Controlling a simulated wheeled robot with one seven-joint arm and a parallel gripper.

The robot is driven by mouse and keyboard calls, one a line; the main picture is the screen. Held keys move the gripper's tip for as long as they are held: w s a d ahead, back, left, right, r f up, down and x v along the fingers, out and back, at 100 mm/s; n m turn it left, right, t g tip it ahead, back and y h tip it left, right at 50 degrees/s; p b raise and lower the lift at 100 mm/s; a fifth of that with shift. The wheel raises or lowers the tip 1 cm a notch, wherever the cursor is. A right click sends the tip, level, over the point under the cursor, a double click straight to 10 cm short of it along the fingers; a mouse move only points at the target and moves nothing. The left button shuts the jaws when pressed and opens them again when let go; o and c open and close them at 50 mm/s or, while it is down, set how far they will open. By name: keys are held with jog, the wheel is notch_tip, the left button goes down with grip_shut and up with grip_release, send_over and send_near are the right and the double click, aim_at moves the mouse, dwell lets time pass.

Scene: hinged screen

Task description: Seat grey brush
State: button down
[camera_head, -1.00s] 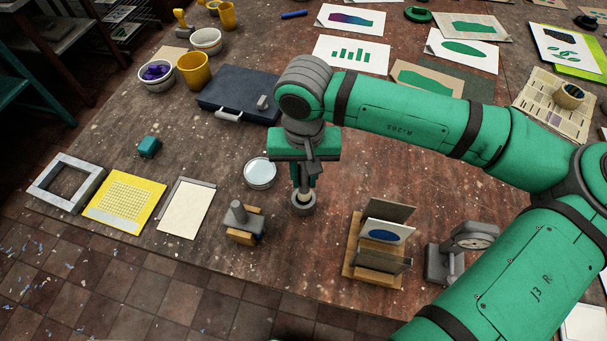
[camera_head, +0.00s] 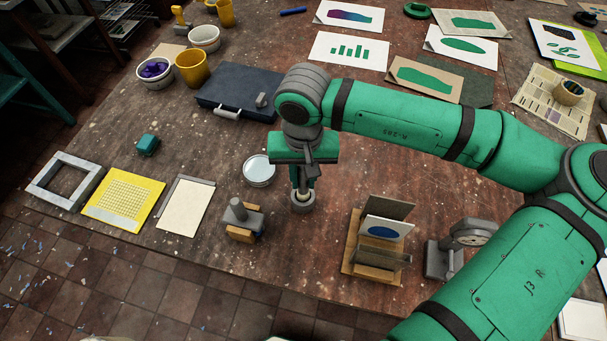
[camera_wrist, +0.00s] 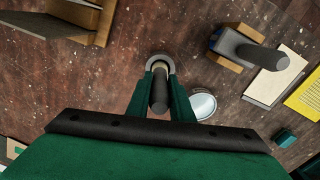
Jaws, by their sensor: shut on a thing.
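My gripper (camera_head: 304,184) points straight down over the table and is shut on the grey brush. In the wrist view, the brush's dark grey round handle (camera_wrist: 160,97) stands between the two green fingers. Below it is a round grey holder (camera_head: 303,204), which also shows as a ring in the wrist view (camera_wrist: 160,61). A pale part of the brush shows at the holder's opening, so the brush looks upright and in line with it. The fingers and handle hide most of the opening. I cannot tell how deep the brush sits.
A grey-knobbed block with wooden sides (camera_head: 241,218) stands to the left. A shallow pale dish (camera_head: 258,170) is close behind it. A wooden rack with upright cards (camera_head: 378,252) stands to the right, beside a grey dial device (camera_head: 458,248). The table's front edge is near.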

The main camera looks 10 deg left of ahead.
aim_at(303, 187)
jog(key=shift+f, duration=0.15)
jog(key=shift+s+a+f, duration=0.1)
jog(key=shift+s+f, duration=0.05)
jog(key=shift+f, duration=0.25)
jog(key=shift+f, duration=0.65)
jog(key=shift+f, duration=0.3)
jog(key=shift+f, duration=0.3)
jog(key=c, duration=1.5)
grip_release()
